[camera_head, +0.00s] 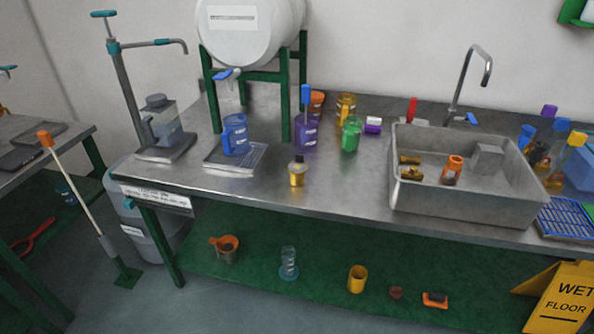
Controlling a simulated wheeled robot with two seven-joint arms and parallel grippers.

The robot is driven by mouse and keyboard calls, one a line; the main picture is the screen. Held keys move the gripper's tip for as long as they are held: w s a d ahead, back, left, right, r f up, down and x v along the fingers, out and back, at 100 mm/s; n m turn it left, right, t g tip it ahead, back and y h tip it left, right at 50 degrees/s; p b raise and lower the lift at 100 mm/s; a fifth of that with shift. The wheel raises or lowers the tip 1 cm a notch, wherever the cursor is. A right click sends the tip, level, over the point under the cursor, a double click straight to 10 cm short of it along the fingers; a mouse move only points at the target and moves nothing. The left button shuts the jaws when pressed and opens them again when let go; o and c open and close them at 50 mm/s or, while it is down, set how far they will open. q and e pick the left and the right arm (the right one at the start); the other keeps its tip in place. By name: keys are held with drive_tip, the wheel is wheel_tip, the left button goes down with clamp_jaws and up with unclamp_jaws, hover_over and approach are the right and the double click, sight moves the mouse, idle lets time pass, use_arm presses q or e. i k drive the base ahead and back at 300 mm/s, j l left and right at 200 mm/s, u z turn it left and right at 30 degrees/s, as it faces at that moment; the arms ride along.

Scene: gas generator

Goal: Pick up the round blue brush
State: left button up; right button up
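I cannot tell for certain which thing is the round blue brush. A blue upright handle (305,95) stands in a purple container (306,133) on the steel table, left of the sink; its lower end is hidden. More blue-topped items (527,132) stand to the right of the sink, among yellow and purple ones, too small to make out. Neither of my grippers shows in the head view.
The steel table (340,185) also holds a green container (351,134), a small yellow bottle (297,172), a blue jug (235,134) and a grey sink (465,200). A yellow wet-floor sign (563,300) stands at the lower right. The table's front middle is clear.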

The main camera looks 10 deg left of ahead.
sight(306, 88)
drive_tip(key=i+j, duration=1)
drive_tip(key=z, duration=0.2)
